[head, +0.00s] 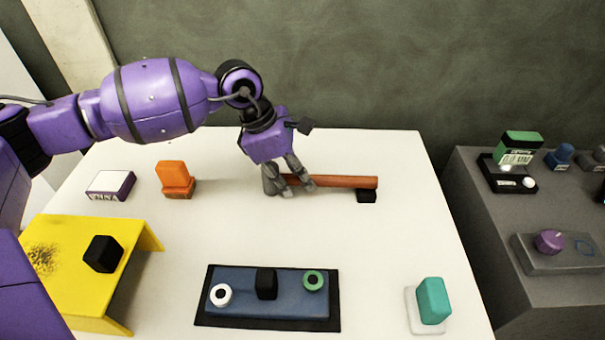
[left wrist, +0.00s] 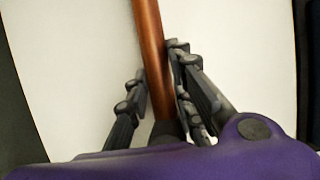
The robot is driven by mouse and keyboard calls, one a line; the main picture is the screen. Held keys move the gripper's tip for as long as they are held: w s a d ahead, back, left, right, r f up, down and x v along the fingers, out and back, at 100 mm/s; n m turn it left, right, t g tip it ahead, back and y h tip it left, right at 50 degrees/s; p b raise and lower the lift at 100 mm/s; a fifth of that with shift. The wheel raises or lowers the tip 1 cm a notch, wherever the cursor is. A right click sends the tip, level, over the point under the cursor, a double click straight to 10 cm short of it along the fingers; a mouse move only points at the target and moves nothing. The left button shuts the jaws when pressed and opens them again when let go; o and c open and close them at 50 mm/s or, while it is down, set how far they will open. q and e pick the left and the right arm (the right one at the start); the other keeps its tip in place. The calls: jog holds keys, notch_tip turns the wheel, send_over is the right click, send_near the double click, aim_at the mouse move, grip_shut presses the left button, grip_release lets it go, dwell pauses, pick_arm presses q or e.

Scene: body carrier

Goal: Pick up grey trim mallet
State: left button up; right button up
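The mallet's reddish-brown handle (head: 345,181) lies roughly level across the back of the white table, its right end at a small black block (head: 367,196). A grey piece at its left end (head: 270,180) looks like the head, partly hidden by the fingers. My left gripper (head: 302,178) is down at the handle close to that grey end. In the left wrist view the fingers (left wrist: 157,80) close in from both sides, at or almost against the handle (left wrist: 150,45). I cannot tell if the mallet is lifted. My right gripper is out of view.
An orange holder (head: 175,180) and a white-purple box (head: 110,186) stand left of the mallet. In front are a yellow stand (head: 85,290), a blue fixture (head: 240,300) and a teal block (head: 433,300).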

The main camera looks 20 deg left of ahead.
pick_arm(q)
grip_shut()
jog(key=shift+r, duration=0.35)
jog(key=r, duration=0.3)
jog(key=shift+s+d, duration=0.1)
jog(key=shift+d, duration=0.1)
jog(key=s+d+r+b, duration=0.1)
jog(key=s+d+r, duration=0.8)
jog(key=shift+s+d+r, duration=0.2)
jog(key=shift+s+d, duration=0.05)
jog(key=shift+d, duration=0.1)
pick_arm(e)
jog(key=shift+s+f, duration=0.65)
